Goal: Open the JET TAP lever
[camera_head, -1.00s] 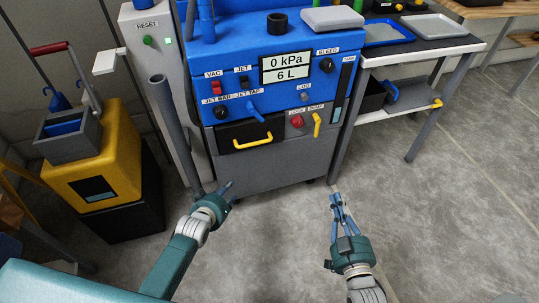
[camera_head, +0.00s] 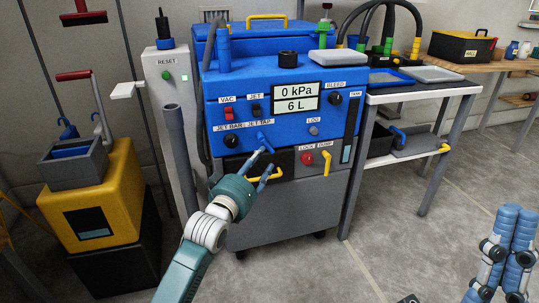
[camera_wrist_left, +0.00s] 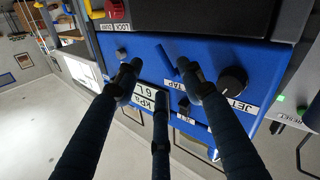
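The JET TAP lever (camera_head: 265,143) is a short blue handle slanting on the blue front panel, below the JET TAP label. My left gripper (camera_head: 265,161) is in front of the panel just below the lever, with its fingers spread and nothing between them. In the left wrist view the lever (camera_wrist_left: 166,60) shows between the fingertips of the gripper (camera_wrist_left: 160,66), nearer the right-hand finger. I cannot tell whether that finger touches it. My right gripper (camera_head: 516,214) is at the lower right, far from the panel, with its fingers side by side; its opening is unclear.
The black JET BAR knob (camera_head: 231,142) is left of the lever. A yellow drawer handle (camera_head: 268,177) is below it, partly behind my left gripper. A red LOCK button (camera_head: 306,159) and yellow DUMP lever (camera_head: 326,162) are to the right. The grey floor (camera_head: 400,240) is clear.

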